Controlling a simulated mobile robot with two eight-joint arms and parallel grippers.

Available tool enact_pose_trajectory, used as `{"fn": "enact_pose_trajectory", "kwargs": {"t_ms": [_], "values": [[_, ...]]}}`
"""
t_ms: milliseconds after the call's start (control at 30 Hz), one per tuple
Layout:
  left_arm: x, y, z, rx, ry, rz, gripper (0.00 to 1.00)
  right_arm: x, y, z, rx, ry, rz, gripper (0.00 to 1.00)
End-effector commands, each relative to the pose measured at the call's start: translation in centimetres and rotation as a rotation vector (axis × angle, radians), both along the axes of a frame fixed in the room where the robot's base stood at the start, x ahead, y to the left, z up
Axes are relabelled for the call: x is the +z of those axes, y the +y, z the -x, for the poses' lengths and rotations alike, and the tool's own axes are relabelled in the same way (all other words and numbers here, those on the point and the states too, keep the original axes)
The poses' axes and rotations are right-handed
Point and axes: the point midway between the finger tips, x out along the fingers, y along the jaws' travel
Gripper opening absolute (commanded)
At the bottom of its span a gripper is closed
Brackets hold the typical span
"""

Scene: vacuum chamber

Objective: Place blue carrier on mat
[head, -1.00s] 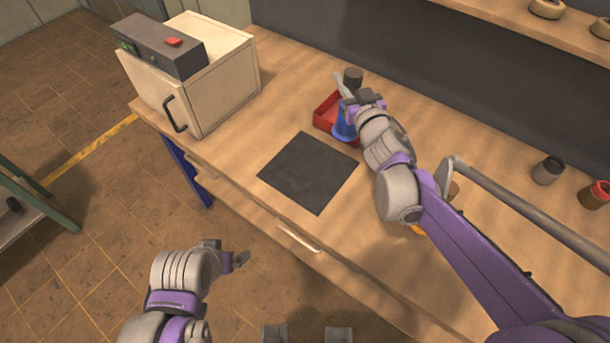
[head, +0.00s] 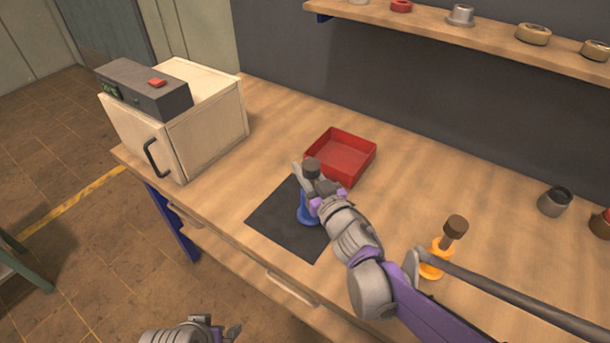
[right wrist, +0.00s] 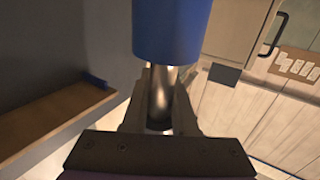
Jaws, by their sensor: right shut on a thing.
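The blue carrier (head: 306,214) has a blue lower part and a dark knob (head: 311,168) on top. It stands roughly upright over the dark square mat (head: 275,222); I cannot tell whether its base touches the mat. My right gripper (head: 311,188) is shut on the carrier. In the right wrist view its fingers (right wrist: 160,110) close around a shiny metal stem beside a blue cylinder (right wrist: 171,30). The gripper and wrist hide part of the carrier and mat. My left gripper (head: 228,331) is at the bottom edge, away from the table, its jaws unclear.
An empty red tray (head: 359,166) lies just behind the mat. An orange carrier (head: 432,268) with a brown top stands to the right, beside my right arm. A pale box (head: 210,125) with a handle stands at the left. A grey cup (head: 555,202) is far right, under a shelf (head: 470,35).

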Motion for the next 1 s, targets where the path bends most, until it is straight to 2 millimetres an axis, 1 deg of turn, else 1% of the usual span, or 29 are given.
{"fn": "enact_pose_trajectory", "kwargs": {"t_ms": [33,100,367,533,567,600,700,1000], "values": [[-0.3,0.0,0.0,0.000,0.001,0.000,1.00,-0.7,0.0,-0.1,0.001,-0.001,-0.001,0.00],[-0.4,0.0,0.0,0.000,0.001,0.000,1.00,-1.3,0.0,0.0,0.001,-0.001,-0.001,0.00],[-0.3,0.0,0.0,0.000,0.001,0.000,1.00,-1.3,0.0,0.0,0.001,-0.001,0.000,0.00],[-0.8,0.0,0.0,0.000,0.003,0.000,1.00,-1.8,0.0,0.0,0.001,0.000,-0.001,0.00],[-0.7,0.0,0.0,0.000,0.002,0.000,1.00,-1.8,0.0,0.0,0.000,0.000,0.000,0.32],[-0.7,0.0,0.0,0.000,0.002,0.000,1.00,-1.7,0.0,0.0,0.000,0.000,0.000,0.39],[-0.7,0.0,0.0,0.000,0.002,0.000,1.00,-1.7,0.0,0.0,0.000,0.000,0.000,0.56],[-0.5,0.0,0.0,0.000,0.002,0.000,1.00,-1.6,0.0,0.0,0.000,0.000,0.000,0.56]]}}
